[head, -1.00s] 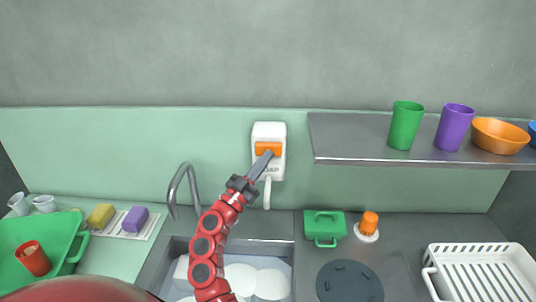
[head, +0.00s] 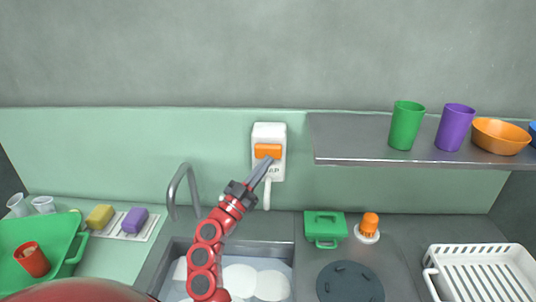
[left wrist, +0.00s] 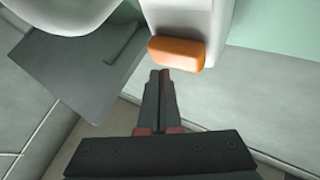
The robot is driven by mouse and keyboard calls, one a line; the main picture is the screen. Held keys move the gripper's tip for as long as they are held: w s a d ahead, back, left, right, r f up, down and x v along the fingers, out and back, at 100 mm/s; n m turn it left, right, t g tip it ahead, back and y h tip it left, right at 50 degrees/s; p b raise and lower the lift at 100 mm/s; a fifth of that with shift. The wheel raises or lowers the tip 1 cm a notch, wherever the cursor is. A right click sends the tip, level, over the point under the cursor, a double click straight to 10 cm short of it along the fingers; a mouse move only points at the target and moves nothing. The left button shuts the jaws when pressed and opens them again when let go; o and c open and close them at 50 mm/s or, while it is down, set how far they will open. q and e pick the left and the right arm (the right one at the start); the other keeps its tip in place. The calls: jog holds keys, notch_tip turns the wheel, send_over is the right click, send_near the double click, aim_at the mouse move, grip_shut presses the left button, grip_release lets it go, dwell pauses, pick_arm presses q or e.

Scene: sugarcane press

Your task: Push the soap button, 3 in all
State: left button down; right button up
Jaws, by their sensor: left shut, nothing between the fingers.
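The white soap dispenser (head: 276,134) is fixed to the green wall panel above the sink, with a white spout hanging below it. Its orange soap button (head: 268,151) shows on the front, and in the left wrist view the button (left wrist: 176,53) sticks out from the white body. My left gripper (head: 268,160) is shut and empty, with its tips just below the button. In the left wrist view the shut fingertips (left wrist: 160,74) are close below the button, with a small gap showing. My right gripper is not in view.
A grey faucet (head: 180,186) stands left of the arm over the sink, which holds white dishes (head: 270,284). A metal shelf (head: 350,146) with cups and a bowl juts out at the right. The wall around the dispenser is clear.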

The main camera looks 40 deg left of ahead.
pick_arm(q)
jog(key=shift+s+d+b, duration=0.2)
jog(key=shift+s+d, duration=0.25)
jog(key=shift+s, duration=0.25)
jog(key=shift+s+d+b, duration=0.15)
jog(key=shift+s+d, duration=0.3)
jog(key=shift+s, duration=0.25)
jog(key=shift+s+d+b, duration=0.2)
jog(key=shift+s+d, duration=0.25)
jog(key=shift+s, duration=0.25)
dwell(1.1)
jog(key=s+n+p, duration=0.1)
jog(key=n, duration=0.4)
jog(key=s+d+n+p, duration=0.1)
jog(key=n+p, duration=0.1)
jog(key=n, duration=0.4)
jog(key=s+n+p, duration=0.1)
jog(key=n, duration=0.4)
jog(key=shift+s+d+r+g+h, duration=0.25)
jog(key=shift+d+r+g+h, duration=0.05)
jog(key=shift+g+h, duration=0.1)
jog(key=shift+w, duration=0.1)
